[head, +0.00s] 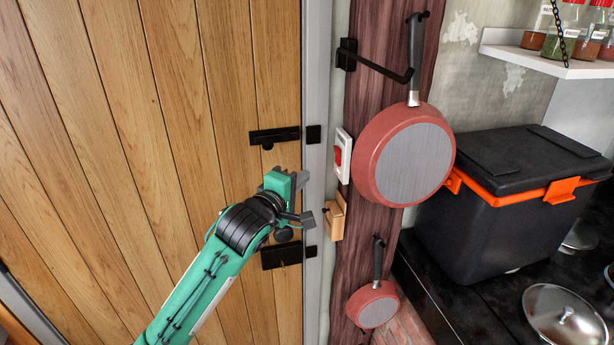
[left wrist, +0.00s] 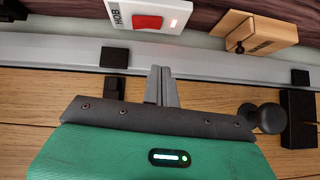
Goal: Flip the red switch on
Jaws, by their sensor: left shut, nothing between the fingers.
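The red switch (head: 338,156) is a red rocker on a white plate, fixed to the dark wooden post right of the door. In the left wrist view, the red rocker (left wrist: 147,22) sits beside the letters HOB, and a small light glows on the plate. My left gripper (head: 308,219) is below and left of the switch in the head view, in front of the door frame. Its fingers (left wrist: 161,86) are shut and empty, and a gap separates them from the switch. My right gripper is not in view.
A wooden block (head: 335,217) is mounted just below the switch. A large red pan (head: 405,155) hangs close to its right, a smaller pan (head: 374,306) lower down. Black latches (head: 274,136) sit on the plank door (head: 130,130). A black box (head: 500,225) stands at right.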

